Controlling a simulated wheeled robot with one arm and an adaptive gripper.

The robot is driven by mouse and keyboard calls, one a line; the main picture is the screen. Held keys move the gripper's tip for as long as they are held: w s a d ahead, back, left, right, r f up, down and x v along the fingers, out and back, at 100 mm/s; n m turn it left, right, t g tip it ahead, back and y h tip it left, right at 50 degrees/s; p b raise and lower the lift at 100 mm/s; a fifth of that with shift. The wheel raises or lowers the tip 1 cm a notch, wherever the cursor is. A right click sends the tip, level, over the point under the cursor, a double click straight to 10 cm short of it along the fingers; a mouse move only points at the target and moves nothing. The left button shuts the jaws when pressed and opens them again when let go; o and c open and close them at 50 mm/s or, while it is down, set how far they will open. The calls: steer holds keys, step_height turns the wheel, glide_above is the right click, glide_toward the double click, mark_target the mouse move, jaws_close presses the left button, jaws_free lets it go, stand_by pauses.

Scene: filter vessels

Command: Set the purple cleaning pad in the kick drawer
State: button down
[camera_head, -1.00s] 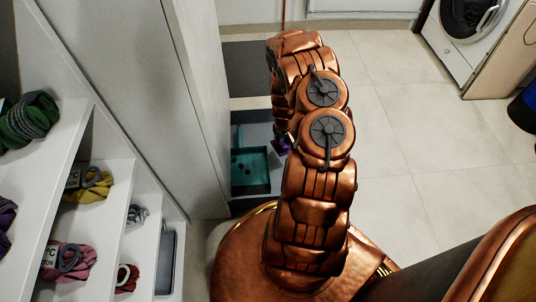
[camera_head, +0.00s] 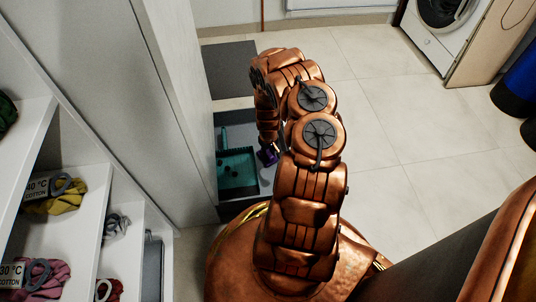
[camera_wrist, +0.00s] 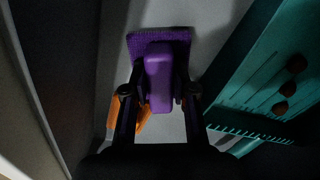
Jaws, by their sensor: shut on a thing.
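The purple cleaning pad (camera_wrist: 162,42) has a raised lighter purple grip block and shows between my fingers in the wrist view. My gripper (camera_wrist: 158,82) is shut on that block. In the head view the pad (camera_head: 267,155) shows as a small purple patch beside my arm, over the right part of the open kick drawer (camera_head: 240,128). The drawer is low, grey inside, and pulled out at floor level. I cannot tell whether the pad touches the drawer floor. My arm hides part of the drawer's right side.
An orange thing (camera_wrist: 127,112) lies beside my left finger. A tall white panel (camera_head: 180,90) borders the drawer on the left. Shelves with laundry bundles stand further left.

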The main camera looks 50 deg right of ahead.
mark_target(268, 153)
steer(key=shift+f, duration=0.2)
steer(key=c, duration=0.9)
jaws_free()
steer(key=shift+c, duration=0.2)
steer(key=shift+r, duration=0.15)
step_height(268, 153, up, 12)
steer(key=p, duration=0.5)
steer(key=shift+p, duration=0.35)
steer(key=shift+a, duration=0.1)
